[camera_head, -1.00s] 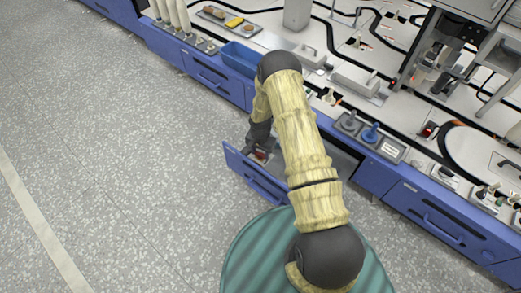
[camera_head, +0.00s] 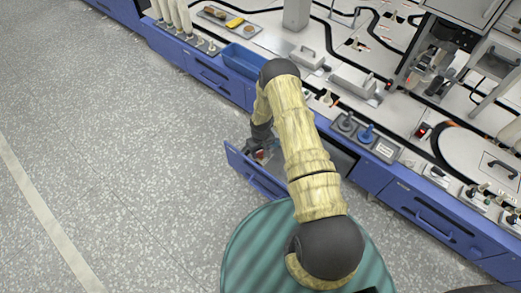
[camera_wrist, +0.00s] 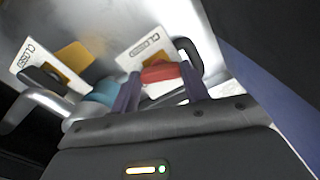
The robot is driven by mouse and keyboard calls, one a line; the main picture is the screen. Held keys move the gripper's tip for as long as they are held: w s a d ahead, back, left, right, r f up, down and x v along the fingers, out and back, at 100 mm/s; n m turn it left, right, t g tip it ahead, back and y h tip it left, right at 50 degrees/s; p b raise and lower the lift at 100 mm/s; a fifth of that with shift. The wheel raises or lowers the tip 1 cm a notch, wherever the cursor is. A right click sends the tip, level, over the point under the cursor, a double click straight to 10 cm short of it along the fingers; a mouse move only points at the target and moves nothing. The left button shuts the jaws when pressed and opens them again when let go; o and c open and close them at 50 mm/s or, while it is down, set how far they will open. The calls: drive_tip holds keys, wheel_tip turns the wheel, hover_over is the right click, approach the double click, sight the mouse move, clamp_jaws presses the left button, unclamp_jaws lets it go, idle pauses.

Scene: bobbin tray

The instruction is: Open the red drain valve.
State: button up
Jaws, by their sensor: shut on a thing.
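The red valve handle (camera_wrist: 160,72) sits between the two fingers of my gripper (camera_wrist: 161,84) in the wrist view, and the gripper is shut on it. A white label plate (camera_wrist: 141,48) with small print lies just behind the handle. In the head view my gripper (camera_head: 257,147) reaches down inside the pulled-out blue drawer (camera_head: 253,173), where a small red patch of the handle shows. My arm and gripper hide most of the drawer's inside in that view. How far the handle is turned is hard to tell.
In the wrist view, a second label plate (camera_wrist: 45,68), a teal part (camera_wrist: 104,92) and a metal pipe (camera_wrist: 35,103) are left of the handle. A blue bin (camera_head: 243,60) stands on the bench above the drawer. The speckled floor (camera_head: 120,150) at left is clear.

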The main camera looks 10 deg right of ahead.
sight(260, 153)
drive_tip(key=n, duration=0.4)
drive_tip(key=shift+p, duration=0.4)
drive_tip(key=o, duration=1)
drive_tip(key=shift+r, duration=0.1)
wheel_tip(260, 153, up, 17)
drive_tip(key=p, duration=0.6)
drive_tip(key=shift+r, duration=0.1)
